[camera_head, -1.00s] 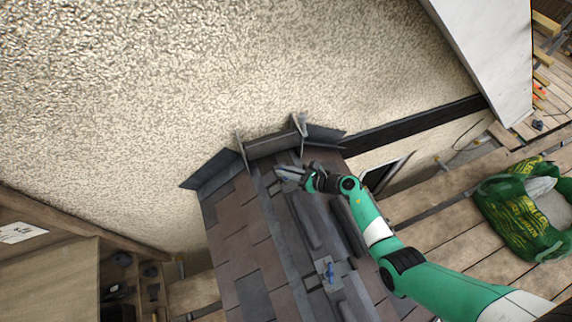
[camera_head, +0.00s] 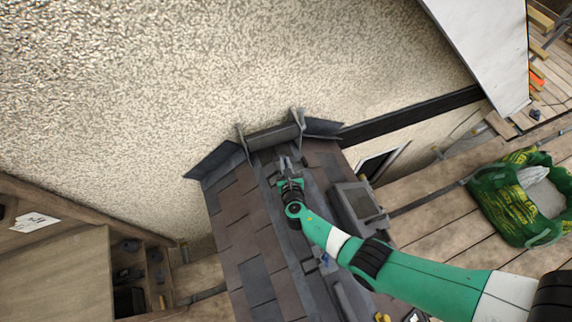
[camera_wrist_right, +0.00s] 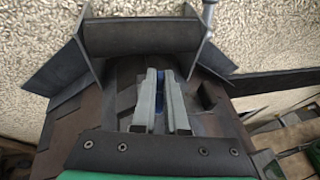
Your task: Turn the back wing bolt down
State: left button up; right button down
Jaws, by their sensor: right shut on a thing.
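The back wing bolt (camera_wrist_right: 159,96) is a blue piece showing between the fingers of my right gripper (camera_wrist_right: 160,76) in the right wrist view. The fingers are shut on it and hide most of it. In the head view my right gripper (camera_head: 287,163) is at the far end of the ridge, just below the grey flashing by the wall. A second blue wing bolt (camera_head: 325,259) shows farther down the ridge, partly hidden by my right arm. My left gripper is not in view.
Upright grey flashing (camera_head: 272,138) stands where the shingled roof (camera_head: 238,225) meets the rough wall (camera_head: 250,60). A dark rectangular piece (camera_head: 357,203) lies right of the ridge. A green bag (camera_head: 510,205) stands on planks at the right.

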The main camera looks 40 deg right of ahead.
jog(key=shift+w+r+m+g+h+b, duration=0.1)
jog(key=shift+r+m+g+h+b, duration=0.05)
jog(key=shift+m+g+h+b, duration=0.7)
jog(key=shift+m, duration=0.25)
jog(key=c, duration=1.1)
grip_release()
jog(key=shift+w+d+r, duration=0.1)
jog(key=shift+d, duration=0.05)
jog(key=shift+o, duration=0.8)
